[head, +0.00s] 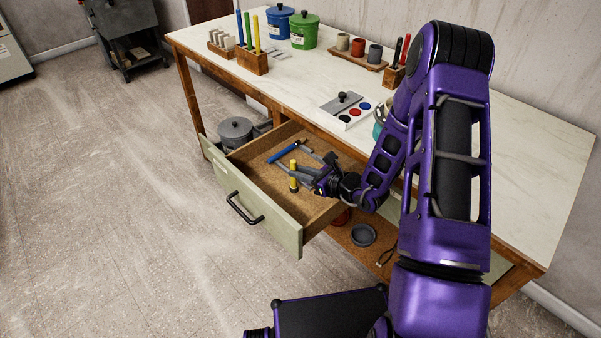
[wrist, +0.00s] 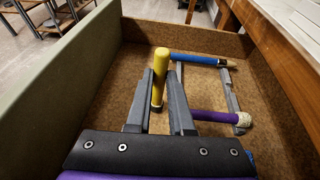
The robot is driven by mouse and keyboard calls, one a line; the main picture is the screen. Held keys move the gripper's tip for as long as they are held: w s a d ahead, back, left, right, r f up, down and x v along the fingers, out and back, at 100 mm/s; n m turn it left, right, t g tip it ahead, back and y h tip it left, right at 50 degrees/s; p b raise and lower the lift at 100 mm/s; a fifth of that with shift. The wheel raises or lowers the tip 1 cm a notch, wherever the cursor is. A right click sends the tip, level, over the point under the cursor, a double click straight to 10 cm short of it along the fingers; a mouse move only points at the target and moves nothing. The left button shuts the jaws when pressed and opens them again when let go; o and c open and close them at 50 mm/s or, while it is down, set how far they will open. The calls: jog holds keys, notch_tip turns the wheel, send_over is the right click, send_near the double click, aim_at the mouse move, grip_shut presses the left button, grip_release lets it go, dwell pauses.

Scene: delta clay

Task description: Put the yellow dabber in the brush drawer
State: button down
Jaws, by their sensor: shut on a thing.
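The yellow dabber (head: 293,177) stands roughly upright inside the open drawer (head: 258,217). My gripper (head: 305,176) reaches in from the right, its fingers shut on the dabber. In the wrist view the yellow dabber (wrist: 159,75) rises between the two grey fingers of my gripper (wrist: 161,80). The drawer's cork-brown floor (wrist: 130,65) lies below; I cannot tell whether the dabber's lower end touches it. A blue-handled brush (wrist: 195,59) and a purple-handled one (wrist: 212,118) lie in the drawer.
The drawer front has a black handle (head: 241,211). A grey pot (head: 236,130) sits beyond the drawer, below the worktop (head: 320,78). A dark round dish (head: 362,235) lies on the lower shelf. A grey bar (wrist: 229,90) lies near the brushes. The worktop edge runs above the drawer.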

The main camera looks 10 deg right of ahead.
jog(key=shift+f, duration=0.2)
jog(key=c, duration=0.8)
grip_release()
jog(key=v, duration=1.2)
jog(key=shift+r+p, duration=0.25)
jog(key=shift+p, duration=0.05)
